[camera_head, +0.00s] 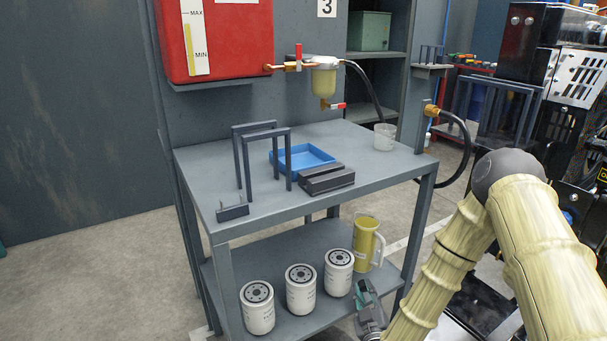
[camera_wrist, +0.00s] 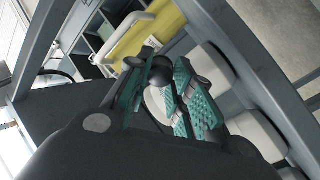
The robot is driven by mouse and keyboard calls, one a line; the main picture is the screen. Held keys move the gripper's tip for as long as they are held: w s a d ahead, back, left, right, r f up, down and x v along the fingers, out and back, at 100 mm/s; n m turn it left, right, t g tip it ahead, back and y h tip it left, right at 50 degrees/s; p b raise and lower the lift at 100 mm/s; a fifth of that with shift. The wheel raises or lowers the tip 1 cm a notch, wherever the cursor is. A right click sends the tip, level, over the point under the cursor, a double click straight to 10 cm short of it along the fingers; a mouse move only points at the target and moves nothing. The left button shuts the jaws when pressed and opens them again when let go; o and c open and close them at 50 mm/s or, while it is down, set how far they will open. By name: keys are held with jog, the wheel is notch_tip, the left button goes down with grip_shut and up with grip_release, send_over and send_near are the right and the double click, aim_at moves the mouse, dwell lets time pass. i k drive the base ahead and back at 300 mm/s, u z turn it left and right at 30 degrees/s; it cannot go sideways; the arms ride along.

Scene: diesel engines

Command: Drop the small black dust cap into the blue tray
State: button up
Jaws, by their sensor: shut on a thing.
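My gripper (camera_head: 367,295) is low at the front right of the bench in the head view, beside the lower shelf and in front of the yellow jug. In the wrist view its teal-padded fingers (camera_wrist: 162,72) are shut on a small round black thing, which looks like the dust cap (camera_wrist: 160,68). The cap cannot be made out in the head view. The blue tray (camera_head: 305,159) lies on the bench top, behind the dark stands and block, well above and left of my gripper. The tray looks empty.
Dark frame stands (camera_head: 262,130) and a dark block (camera_head: 326,178) stand in front of the tray. The bench top edge (camera_head: 385,176) lies above my gripper. White filters (camera_head: 300,290) and the yellow jug (camera_head: 367,243) stand on the lower shelf.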

aim_at(305, 161)
jog(key=k, duration=1.65)
jog(key=z, duration=0.9)
jog(key=i, duration=1.3)
jog(key=u, duration=0.75)
